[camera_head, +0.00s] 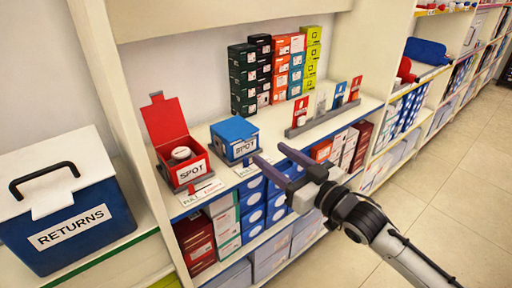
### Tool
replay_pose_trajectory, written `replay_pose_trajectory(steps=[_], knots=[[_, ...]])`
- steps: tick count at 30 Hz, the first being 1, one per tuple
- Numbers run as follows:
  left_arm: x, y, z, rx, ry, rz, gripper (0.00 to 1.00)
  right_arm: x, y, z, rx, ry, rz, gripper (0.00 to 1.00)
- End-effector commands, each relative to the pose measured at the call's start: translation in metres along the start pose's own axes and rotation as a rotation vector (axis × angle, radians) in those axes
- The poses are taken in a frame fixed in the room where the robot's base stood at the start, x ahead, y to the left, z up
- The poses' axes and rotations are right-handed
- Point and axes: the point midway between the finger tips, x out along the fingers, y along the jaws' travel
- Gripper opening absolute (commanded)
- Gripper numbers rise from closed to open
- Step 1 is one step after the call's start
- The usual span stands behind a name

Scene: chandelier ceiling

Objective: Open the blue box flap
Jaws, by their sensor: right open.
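The blue box (235,130) sits on the shelf in the head view, with its top flap down and a white "SPOT" label on its front. My right gripper (270,154) reaches in from the lower right. Its two dark fingers are apart with nothing between them, and the tips are just right of the blue box's front right corner. Whether a fingertip touches the box cannot be told. My left gripper is out of view.
A red "SPOT" box (181,165) with its flap up stands left of the blue box, holding a round white item. Stacked small boxes (243,80) stand behind. A grey rack (320,120) with upright cards is to the right. A blue "RETURNS" bin (70,230) is at far left.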

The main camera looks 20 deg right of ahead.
Motion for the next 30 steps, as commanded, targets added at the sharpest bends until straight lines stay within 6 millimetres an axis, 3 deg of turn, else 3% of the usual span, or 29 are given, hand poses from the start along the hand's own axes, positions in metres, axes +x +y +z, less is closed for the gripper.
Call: replay_pose_trajectory(steps=[6, 12, 24, 26, 30], knots=[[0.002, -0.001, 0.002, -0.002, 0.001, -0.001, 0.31, 0.041, 0.000, 0.000, 0.001, 0.002, 0.002, 0.52], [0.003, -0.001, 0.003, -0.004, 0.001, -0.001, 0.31, 0.066, 0.000, 0.001, 0.001, 0.000, 0.001, 0.52], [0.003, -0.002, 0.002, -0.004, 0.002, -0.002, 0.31, 0.074, 0.000, 0.001, 0.000, -0.002, 0.001, 0.52], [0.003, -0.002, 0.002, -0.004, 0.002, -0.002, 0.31, 0.074, 0.000, 0.001, 0.000, -0.002, 0.001, 0.45], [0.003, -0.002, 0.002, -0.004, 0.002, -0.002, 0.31, 0.074, 0.000, 0.001, 0.000, -0.002, 0.001, 0.22]])
